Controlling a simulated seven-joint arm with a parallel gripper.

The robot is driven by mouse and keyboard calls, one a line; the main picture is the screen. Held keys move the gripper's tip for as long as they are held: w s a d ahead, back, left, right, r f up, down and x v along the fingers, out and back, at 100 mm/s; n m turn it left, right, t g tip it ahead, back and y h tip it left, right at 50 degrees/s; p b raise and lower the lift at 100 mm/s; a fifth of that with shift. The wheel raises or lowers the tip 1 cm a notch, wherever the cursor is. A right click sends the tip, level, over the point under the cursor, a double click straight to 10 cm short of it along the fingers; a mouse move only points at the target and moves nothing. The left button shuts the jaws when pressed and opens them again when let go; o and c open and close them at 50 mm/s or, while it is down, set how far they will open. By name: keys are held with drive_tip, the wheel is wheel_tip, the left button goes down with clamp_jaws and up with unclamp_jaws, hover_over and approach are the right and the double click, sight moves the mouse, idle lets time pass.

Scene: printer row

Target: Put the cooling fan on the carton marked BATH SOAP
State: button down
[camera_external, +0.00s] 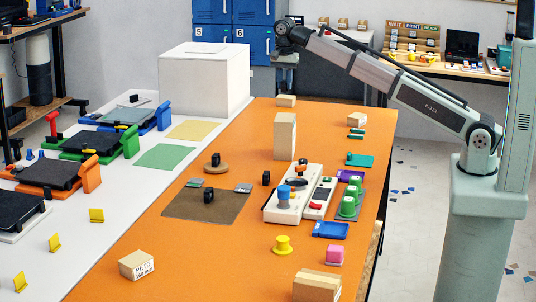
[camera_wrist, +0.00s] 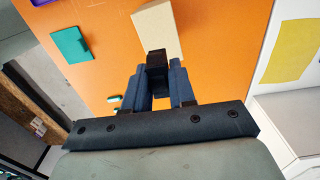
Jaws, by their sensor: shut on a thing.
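My gripper (camera_wrist: 160,84) is shut on a small black block (camera_wrist: 157,60) in the wrist view. The block may be the cooling fan, but its face does not show clearly. In the external view my gripper (camera_external: 285,84) hangs above the far end of the orange table. A tall tan carton (camera_external: 285,136) stands in the middle of the table; it also shows just beyond the held block in the wrist view (camera_wrist: 160,28). A small carton (camera_external: 286,100) lies at the far end. I cannot read BATH SOAP on any carton.
Another carton (camera_external: 137,265) with print stands at the front left, and tan boxes (camera_external: 317,284) at the front. A pale control panel (camera_external: 288,208), small black blocks (camera_external: 266,177), and a teal piece (camera_external: 361,160) lie about. Orange table is clear left of the tall carton.

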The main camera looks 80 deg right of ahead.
sight(285, 117)
drive_tip(key=shift+s+d+f, duration=0.1)
drive_tip(key=shift+d, duration=0.05)
drive_tip(key=shift+f, duration=4.7)
drive_tip(key=shift+f, duration=0.2)
drive_tip(key=c, duration=0.9)
unclamp_jaws()
drive_tip(key=shift+c, duration=0.2)
drive_tip(key=shift+r, duration=0.15)
wheel_tip(285, 117, up, 12)
drive_tip(key=shift+r, duration=0.1)
